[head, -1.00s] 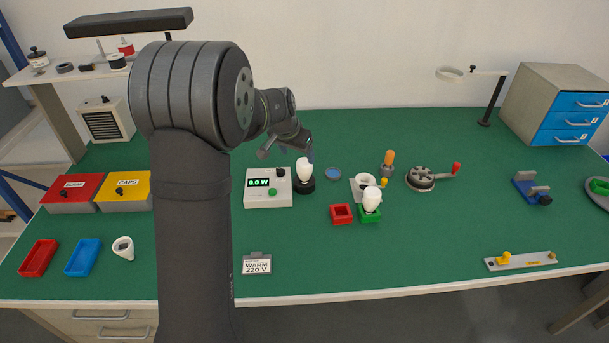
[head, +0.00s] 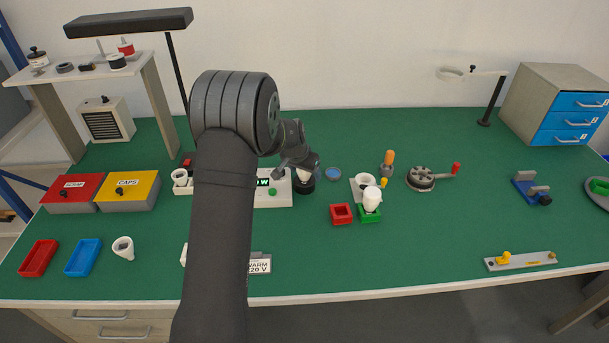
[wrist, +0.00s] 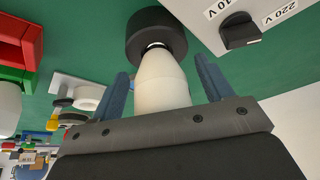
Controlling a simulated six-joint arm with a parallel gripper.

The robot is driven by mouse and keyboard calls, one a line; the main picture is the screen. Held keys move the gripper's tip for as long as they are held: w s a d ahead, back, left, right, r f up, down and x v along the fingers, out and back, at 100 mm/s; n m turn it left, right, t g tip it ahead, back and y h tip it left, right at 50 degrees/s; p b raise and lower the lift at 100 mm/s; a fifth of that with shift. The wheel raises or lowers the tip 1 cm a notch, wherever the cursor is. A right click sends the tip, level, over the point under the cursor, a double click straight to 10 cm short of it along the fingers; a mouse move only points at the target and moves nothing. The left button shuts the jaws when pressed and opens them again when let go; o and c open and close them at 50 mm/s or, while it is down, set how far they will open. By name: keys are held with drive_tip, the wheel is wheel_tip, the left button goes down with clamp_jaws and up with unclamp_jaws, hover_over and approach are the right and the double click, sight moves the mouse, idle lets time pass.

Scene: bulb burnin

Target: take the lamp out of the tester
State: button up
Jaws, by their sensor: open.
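The lamp (wrist: 160,75) is a white bulb upright in the black round socket (wrist: 153,30) of the tester. In the head view only a little of the lamp (head: 303,175) shows above the socket (head: 304,186). The tester's pale box (head: 280,200) stands just left of the socket and is partly behind my arm. My gripper (wrist: 161,68) is open, with one blue-grey finger on each side of the lamp. In the head view my gripper (head: 299,162) is over the socket.
A green holder (head: 370,216) with another white bulb (head: 371,196) and a red square holder (head: 342,214) stand to the right. A blue ring (head: 333,174) lies close to the socket. The voltage knob (wrist: 240,31) is near the right finger. The front right bench is mostly clear.

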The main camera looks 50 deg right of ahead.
drive_tip(key=c, duration=1.1)
drive_tip(key=shift+r, duration=0.2)
drive_tip(key=shift+r, duration=0.55)
wheel_tip(320, 180, up, 3)
drive_tip(key=shift+f, duration=0.2)
drive_tip(key=shift+s+r, duration=5.75)
drive_tip(key=shift+s, duration=0.05)
